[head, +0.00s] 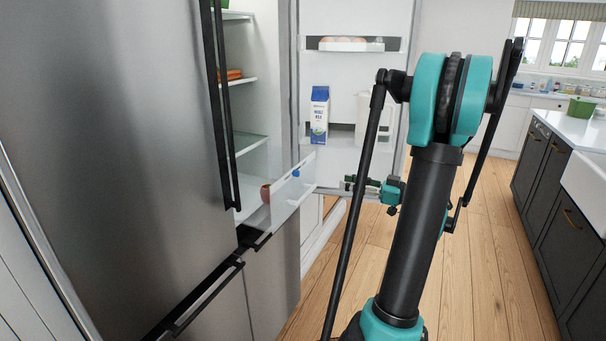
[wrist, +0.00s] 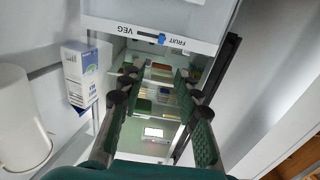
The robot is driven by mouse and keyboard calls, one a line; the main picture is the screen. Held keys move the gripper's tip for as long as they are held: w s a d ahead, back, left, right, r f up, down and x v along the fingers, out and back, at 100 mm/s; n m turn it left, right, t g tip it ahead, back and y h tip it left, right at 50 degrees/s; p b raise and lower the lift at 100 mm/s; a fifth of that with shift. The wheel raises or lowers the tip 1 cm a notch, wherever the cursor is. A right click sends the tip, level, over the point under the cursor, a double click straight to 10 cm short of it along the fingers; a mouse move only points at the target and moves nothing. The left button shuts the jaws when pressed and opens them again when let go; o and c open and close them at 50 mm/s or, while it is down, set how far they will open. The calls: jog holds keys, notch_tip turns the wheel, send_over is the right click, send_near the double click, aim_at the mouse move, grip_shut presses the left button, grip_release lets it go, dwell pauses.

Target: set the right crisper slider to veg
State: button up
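The right crisper slider shows in the wrist view as a blue knob (wrist: 162,39) in a short dark slot on a white drawer front (wrist: 110,27). The knob is at the FRUIT end of the slot, away from the VEG label. The labels appear upside down there. The clear-fronted crisper drawer (head: 294,190) stands out of the fridge in the head view, with a small blue spot on it. My gripper (wrist: 160,80) is open, with its green-padded fingers apart and nothing between them. In the head view my gripper (head: 348,183) is right of the drawer, apart from it.
The open fridge door (head: 345,77) holds a milk carton (head: 319,115) and a white jug (head: 364,118) behind my arm. The closed steel door (head: 110,130) with its dark handle is at left. Wooden floor (head: 490,270) is clear at right, before the dark island.

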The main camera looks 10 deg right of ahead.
aim_at(296, 173)
jog(key=x, duration=1.6)
jog(key=shift+w+a, duration=0.15)
jog(key=shift+a, duration=0.2)
grip_shut()
